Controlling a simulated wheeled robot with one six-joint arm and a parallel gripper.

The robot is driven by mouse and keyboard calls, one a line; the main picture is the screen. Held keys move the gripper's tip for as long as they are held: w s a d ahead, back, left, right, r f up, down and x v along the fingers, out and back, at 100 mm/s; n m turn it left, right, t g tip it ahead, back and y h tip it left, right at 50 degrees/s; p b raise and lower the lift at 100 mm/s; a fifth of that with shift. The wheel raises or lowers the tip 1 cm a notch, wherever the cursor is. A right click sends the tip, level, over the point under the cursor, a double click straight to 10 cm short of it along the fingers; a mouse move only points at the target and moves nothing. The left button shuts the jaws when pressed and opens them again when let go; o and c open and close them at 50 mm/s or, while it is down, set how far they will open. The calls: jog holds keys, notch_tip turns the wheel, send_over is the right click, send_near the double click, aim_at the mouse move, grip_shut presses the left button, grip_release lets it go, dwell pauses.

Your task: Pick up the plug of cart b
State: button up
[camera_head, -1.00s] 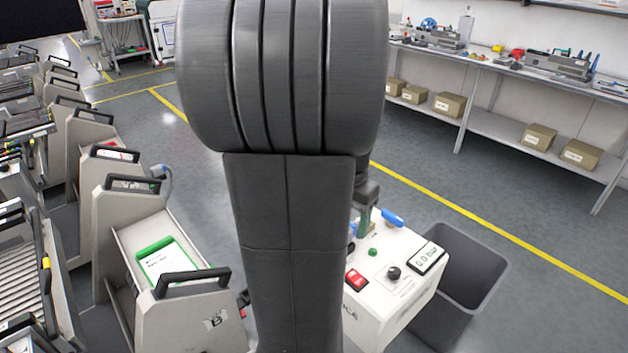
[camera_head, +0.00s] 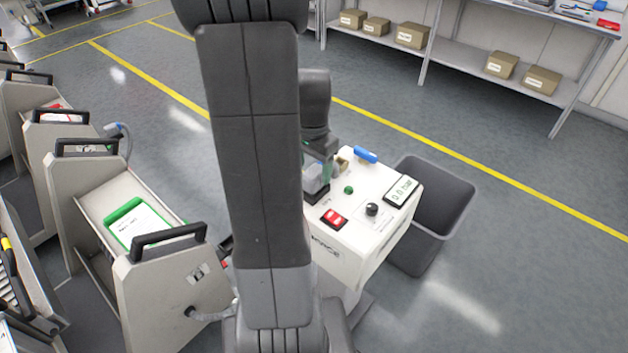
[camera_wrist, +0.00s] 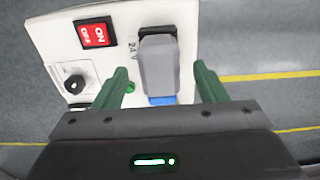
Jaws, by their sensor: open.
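A grey plug (camera_wrist: 159,66) with a blue end sits at a black socket (camera_wrist: 157,31) marked 24V on the white control box (camera_wrist: 50,28). My gripper (camera_wrist: 163,80) is open, with one green finger on each side of the plug and gaps visible between. In the head view the plug (camera_head: 315,181) is at the left part of the box top, below my gripper (camera_head: 319,158). Cart B (camera_head: 160,293) stands left of my arm, with a grey cable at its front that runs behind my arm. Whether the cable joins this plug is hidden.
Other carts (camera_head: 45,135) line the left.

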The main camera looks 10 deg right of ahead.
aim_at(314, 171)
notch_tip(314, 171, down, 4)
jog(key=shift+w+d+f, duration=0.1)
jog(key=shift+d, duration=0.05)
jog(key=shift+c, duration=0.4)
grip_shut()
notch_tip(314, 171, up, 10)
jog(key=shift+p, duration=0.35)
notch_tip(314, 171, up, 3)
jog(key=p, duration=0.2)
jog(key=shift+p, duration=0.3)
